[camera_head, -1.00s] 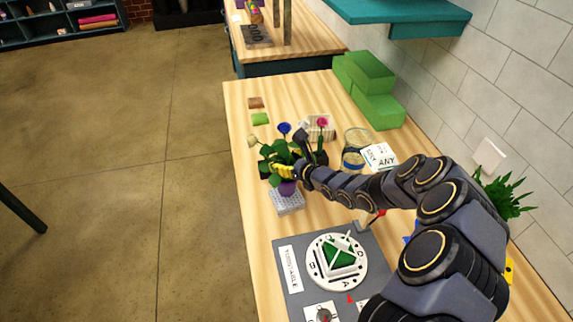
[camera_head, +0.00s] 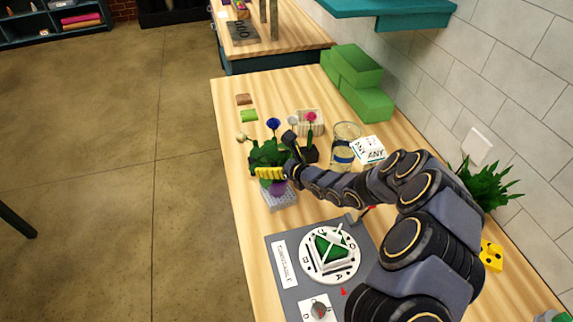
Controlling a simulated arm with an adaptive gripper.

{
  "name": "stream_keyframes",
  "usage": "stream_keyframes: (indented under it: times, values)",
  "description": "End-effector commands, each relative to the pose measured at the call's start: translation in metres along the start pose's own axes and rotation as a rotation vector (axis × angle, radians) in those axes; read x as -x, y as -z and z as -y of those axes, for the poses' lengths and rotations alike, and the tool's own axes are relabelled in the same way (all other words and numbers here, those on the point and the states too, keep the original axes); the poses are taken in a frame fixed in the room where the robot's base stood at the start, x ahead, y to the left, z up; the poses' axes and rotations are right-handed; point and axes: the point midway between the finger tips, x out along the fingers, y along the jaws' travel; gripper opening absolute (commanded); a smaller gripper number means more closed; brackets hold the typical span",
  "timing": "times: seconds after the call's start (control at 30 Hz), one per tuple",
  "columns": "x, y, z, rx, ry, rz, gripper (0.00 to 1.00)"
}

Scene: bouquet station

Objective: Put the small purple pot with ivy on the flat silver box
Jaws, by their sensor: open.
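The small purple pot (camera_head: 278,188) is at the flat silver box (camera_head: 280,202), seeming to stand on its top; the gripper partly hides it, so I cannot tell exactly how it sits. Its green ivy (camera_head: 268,153) rises behind and above the fingers. My gripper (camera_head: 270,173), with yellow fingertips, is open and right at the pot, in front of the ivy. Whether the fingers touch the pot is hidden. The pale grey, textured box shows below the pot.
Blue (camera_head: 273,124) and pink (camera_head: 311,117) flowers stand close behind the gripper. A glass jar (camera_head: 345,140), white ANY blocks (camera_head: 369,150) and green blocks (camera_head: 355,80) are behind to the right. A grey board with a round dial (camera_head: 330,254) lies in front.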

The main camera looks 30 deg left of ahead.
Motion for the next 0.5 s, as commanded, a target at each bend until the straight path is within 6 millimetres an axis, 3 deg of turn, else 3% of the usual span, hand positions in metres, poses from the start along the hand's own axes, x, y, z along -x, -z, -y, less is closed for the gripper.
stream_keyframes:
  times: [0.5]
  values:
    - [0.085,0.000,0.002,-0.006,0.005,0.004,0.86]
